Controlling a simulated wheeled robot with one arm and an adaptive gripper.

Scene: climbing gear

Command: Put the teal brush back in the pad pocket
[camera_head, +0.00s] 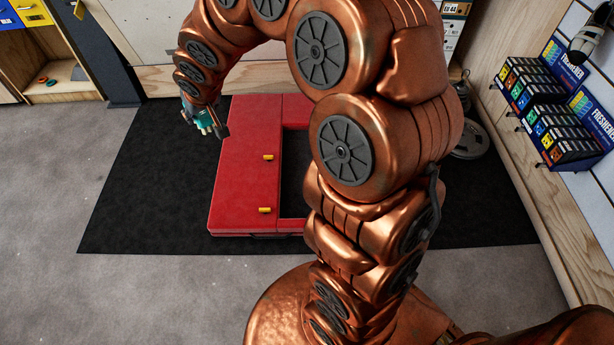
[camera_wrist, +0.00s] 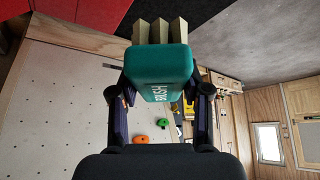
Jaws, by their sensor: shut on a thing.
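The teal brush (camera_wrist: 165,72) is held between the two fingers of my gripper (camera_wrist: 158,92) in the wrist view. Its pale bristle tufts (camera_wrist: 160,32) point away from the palm, towards the picture's top. In the head view, my gripper (camera_head: 207,124) and the teal brush (camera_head: 203,117) are small, at the left edge of the red pad (camera_head: 245,165), near its far end. The pad lies on the dark mat and has two yellow tabs. A dark rectangular opening (camera_head: 293,165) in it is partly hidden by my arm; I cannot tell if this is the pocket.
The black mat (camera_head: 150,180) has free room left of the pad. A box rack (camera_head: 550,110) stands at the right wall. Weight plates (camera_head: 470,140) lie behind my arm. In the wrist view, a climbing wall (camera_wrist: 60,100) carries orange and green holds.

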